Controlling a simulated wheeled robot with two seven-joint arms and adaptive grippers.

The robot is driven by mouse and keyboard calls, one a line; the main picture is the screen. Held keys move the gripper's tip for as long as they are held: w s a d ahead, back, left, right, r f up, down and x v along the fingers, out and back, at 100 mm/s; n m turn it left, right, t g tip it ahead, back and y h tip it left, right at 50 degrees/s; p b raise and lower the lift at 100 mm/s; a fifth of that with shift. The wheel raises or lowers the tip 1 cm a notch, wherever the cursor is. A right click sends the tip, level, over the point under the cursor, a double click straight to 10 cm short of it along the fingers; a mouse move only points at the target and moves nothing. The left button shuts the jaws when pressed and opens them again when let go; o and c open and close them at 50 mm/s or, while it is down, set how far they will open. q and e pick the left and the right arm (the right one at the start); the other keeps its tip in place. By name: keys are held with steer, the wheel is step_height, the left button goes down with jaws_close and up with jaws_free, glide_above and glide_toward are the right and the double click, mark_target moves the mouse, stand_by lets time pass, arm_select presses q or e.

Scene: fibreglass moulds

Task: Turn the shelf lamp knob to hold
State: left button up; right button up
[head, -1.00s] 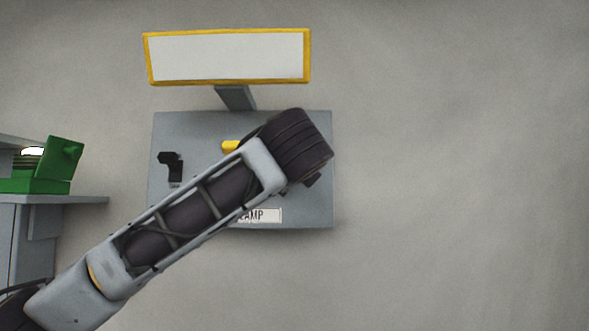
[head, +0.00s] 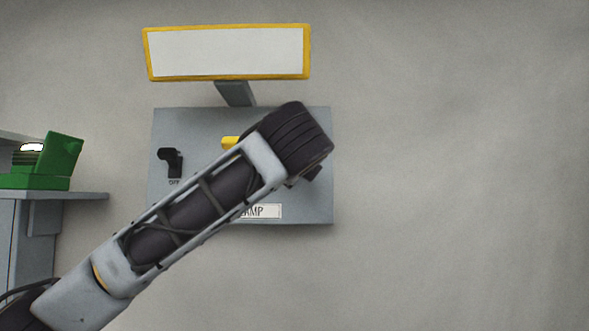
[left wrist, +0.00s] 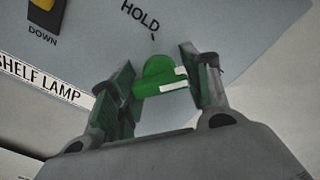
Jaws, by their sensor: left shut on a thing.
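The shelf lamp knob (left wrist: 158,78) is green with white marks and shows in the left wrist view, between my left gripper's fingers. My left gripper (left wrist: 162,85) is shut on it. The word HOLD (left wrist: 140,17) and a short tick are printed on the panel just above the knob. The white mark lies toward the right finger, away from the tick. In the head view my left wrist (head: 290,140) hides the knob and the fingers. My right gripper is in neither view.
The grey panel (head: 200,125) bears a black lever (head: 171,162), a yellow switch (head: 230,142) and a SHELF LAMP label (left wrist: 40,82). A yellow-framed white board (head: 228,52) stands above it. A green box (head: 45,165) sits on a shelf at left. The right side is bare.

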arm_select(q)
steer(key=n+b, duration=0.2)
steer(key=n, duration=0.1)
steer(key=shift+f+n, duration=0.15)
steer(key=shift+n, duration=0.25)
steer(key=n+b, duration=0.2)
steer(key=n, duration=0.2)
steer(key=shift+n, duration=0.3)
steer(key=n+b, duration=0.2)
steer(key=n, duration=0.2)
steer(key=shift+d+f, duration=0.1)
steer(key=shift+n+b, duration=0.55)
steer(key=shift+n, duration=1.65)
steer(key=shift+w, duration=0.1)
steer(key=o, duration=0.8)
steer(key=shift+o, duration=1.1)
